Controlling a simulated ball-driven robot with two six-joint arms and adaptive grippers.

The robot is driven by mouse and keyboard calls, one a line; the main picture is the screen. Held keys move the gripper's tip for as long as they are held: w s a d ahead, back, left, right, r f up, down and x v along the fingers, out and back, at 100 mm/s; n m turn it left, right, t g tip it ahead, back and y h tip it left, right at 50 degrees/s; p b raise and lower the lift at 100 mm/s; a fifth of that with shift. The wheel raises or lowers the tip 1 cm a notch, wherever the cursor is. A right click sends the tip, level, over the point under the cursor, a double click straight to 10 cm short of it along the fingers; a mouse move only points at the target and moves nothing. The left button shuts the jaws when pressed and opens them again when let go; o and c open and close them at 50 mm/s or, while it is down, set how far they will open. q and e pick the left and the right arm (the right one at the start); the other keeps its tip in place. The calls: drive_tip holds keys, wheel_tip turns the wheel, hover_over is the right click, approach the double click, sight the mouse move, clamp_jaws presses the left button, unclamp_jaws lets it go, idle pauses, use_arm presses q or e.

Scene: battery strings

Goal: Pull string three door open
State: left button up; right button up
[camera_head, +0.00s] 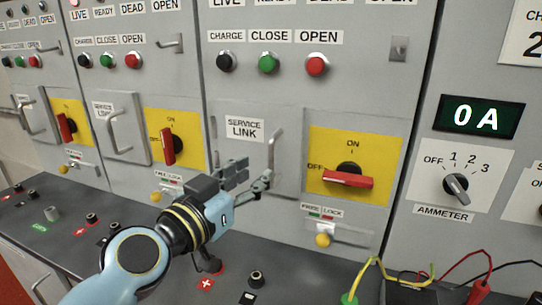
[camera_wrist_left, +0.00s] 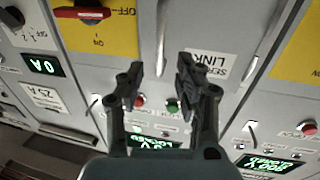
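The nearest panel has a grey SERVICE LINK door (camera_head: 242,150) with an upright metal bar handle (camera_head: 274,160) on its right side. The door looks shut; no string number is readable. My left gripper (camera_head: 254,174) is just in front of the door, left of the handle's lower part in the head view. In the left wrist view my left gripper (camera_wrist_left: 160,66) has its fingers apart with nothing between them. The handle (camera_wrist_left: 161,40) lies beyond and between the fingertips, with the SERVICE LINK label (camera_wrist_left: 208,62) beside it. My right gripper is in neither view.
Right of the door, a red rotary switch (camera_head: 348,181) on a yellow plate lies horizontal, towards OFF. A yellow knob (camera_head: 323,240) sits below it. Two similar panels stand left, their red switches (camera_head: 167,147) upright. A ledge with sockets and cables (camera_head: 388,268) runs below.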

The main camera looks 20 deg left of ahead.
sight(269, 162)
use_arm(q)
drive_tip(key=p+x, duration=0.1)
drive_tip(key=x, duration=0.6)
drive_tip(key=shift+s, duration=0.1)
drive_tip(key=shift+c, duration=0.2)
clamp_jaws()
